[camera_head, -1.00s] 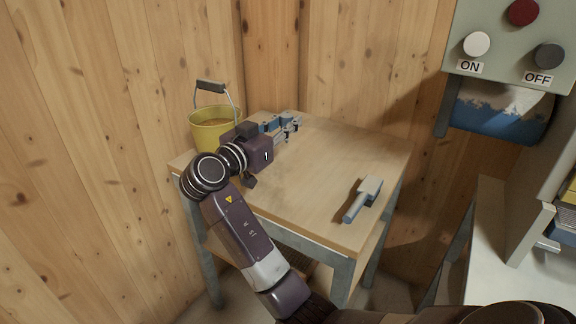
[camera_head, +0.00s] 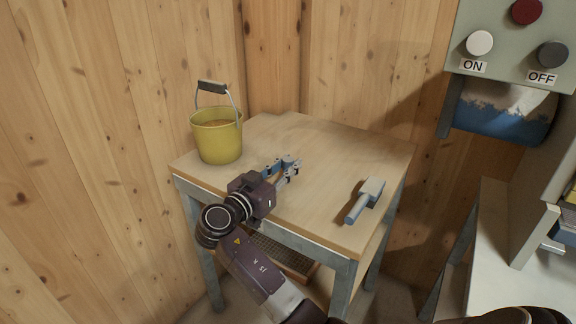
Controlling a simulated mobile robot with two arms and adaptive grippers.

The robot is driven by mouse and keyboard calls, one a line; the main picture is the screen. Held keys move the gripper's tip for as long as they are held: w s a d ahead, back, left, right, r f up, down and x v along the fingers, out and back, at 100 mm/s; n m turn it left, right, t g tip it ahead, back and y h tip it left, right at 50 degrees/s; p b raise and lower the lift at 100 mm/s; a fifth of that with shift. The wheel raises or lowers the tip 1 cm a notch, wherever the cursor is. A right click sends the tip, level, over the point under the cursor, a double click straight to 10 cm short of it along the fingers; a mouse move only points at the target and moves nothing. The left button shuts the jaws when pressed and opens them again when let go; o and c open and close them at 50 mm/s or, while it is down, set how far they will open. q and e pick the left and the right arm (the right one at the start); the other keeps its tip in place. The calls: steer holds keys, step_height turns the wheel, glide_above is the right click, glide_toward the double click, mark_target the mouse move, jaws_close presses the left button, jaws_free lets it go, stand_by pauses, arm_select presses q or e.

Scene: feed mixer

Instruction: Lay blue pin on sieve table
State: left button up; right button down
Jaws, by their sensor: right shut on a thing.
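My right gripper (camera_head: 287,172) is over the near middle of the wooden-topped table (camera_head: 325,150). It is shut on a small blue-grey thing, seemingly the blue pin (camera_head: 288,160), which shows only as a small piece at the fingertips. The fingers hide most of it. I cannot tell whether the pin touches the tabletop. My left gripper is not in view.
A yellow bucket (camera_head: 216,140) with its handle up stands at the table's left back corner. A grey-blue tool with a handle (camera_head: 365,200) lies near the right front edge. A control box (camera_head: 510,55) hangs at upper right. The table's middle and back are clear.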

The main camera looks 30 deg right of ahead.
steer(key=shift+f, duration=0.1)
steer(key=c, duration=1.8)
jaws_free()
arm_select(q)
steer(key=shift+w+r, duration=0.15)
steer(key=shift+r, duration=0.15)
arm_select(e)
steer(key=shift+o, duration=0.2)
steer(key=v, duration=1.1)
steer(key=shift+b, duration=0.4)
steer(key=shift+s+a, duration=0.15)
steer(key=shift+a, duration=0.3)
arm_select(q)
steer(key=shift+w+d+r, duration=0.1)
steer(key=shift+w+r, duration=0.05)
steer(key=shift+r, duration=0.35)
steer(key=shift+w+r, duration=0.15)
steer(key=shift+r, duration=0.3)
